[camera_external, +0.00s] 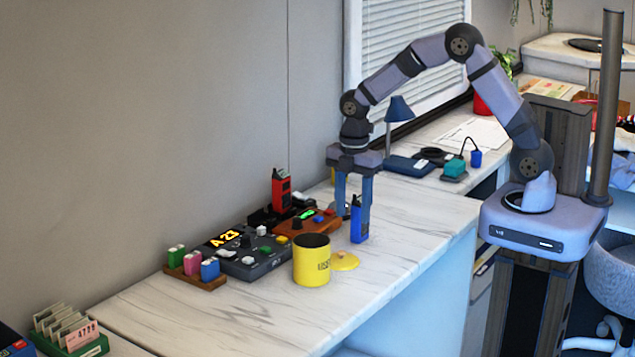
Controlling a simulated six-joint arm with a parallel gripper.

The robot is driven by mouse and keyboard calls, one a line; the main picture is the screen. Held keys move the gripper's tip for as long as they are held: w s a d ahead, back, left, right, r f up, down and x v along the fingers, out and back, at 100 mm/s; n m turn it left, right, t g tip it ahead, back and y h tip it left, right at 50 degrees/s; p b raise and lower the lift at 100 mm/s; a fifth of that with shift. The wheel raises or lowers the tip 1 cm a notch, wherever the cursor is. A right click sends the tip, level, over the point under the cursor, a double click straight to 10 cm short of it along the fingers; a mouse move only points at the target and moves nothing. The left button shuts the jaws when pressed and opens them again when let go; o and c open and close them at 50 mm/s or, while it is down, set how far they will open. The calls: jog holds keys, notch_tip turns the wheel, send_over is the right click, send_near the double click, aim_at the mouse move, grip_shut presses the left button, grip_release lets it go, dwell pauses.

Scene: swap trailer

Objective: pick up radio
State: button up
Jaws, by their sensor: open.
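A blue handheld radio (358,225) with a short antenna stands upright on the marble-look counter (405,235). A red handheld radio (281,190) stands upright in a dark holder at the back, near the wall. My gripper (353,207) points straight down over the blue radio, with its two fingers apart. The fingertips are low, at the height of the blue radio's upper part. The radio shows between them, closer to the right finger. I cannot tell whether a finger touches it. The red radio is clear of my gripper, to its left.
A blue lamp (398,112) stands farther back. The counter's front right is clear.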

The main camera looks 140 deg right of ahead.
aim_at(359, 197)
jog(key=s+d, duration=0.1)
jog(key=s, duration=0.1)
jog(key=s+d+f, duration=0.1)
jog(key=s, duration=0.2)
jog(key=s+d, duration=0.1)
jog(key=s, duration=0.2)
jog(key=shift+d+f, duration=0.15)
jog(key=shift+f, duration=1.15)
jog(key=shift+w+a+f+p, duration=0.1)
jog(key=shift+a+f+p, duration=0.15)
jog(key=shift+f+p, duration=0.2)
notch_tip(359, 197, down, 3)
jog(key=shift+w+a+f+p, duration=0.1)
jog(key=shift+a+p, duration=0.05)
jog(key=shift+p, duration=0.3)
jog(key=shift+f, duration=0.55)
jog(key=shift+c, duration=0.3)
grip_shut()
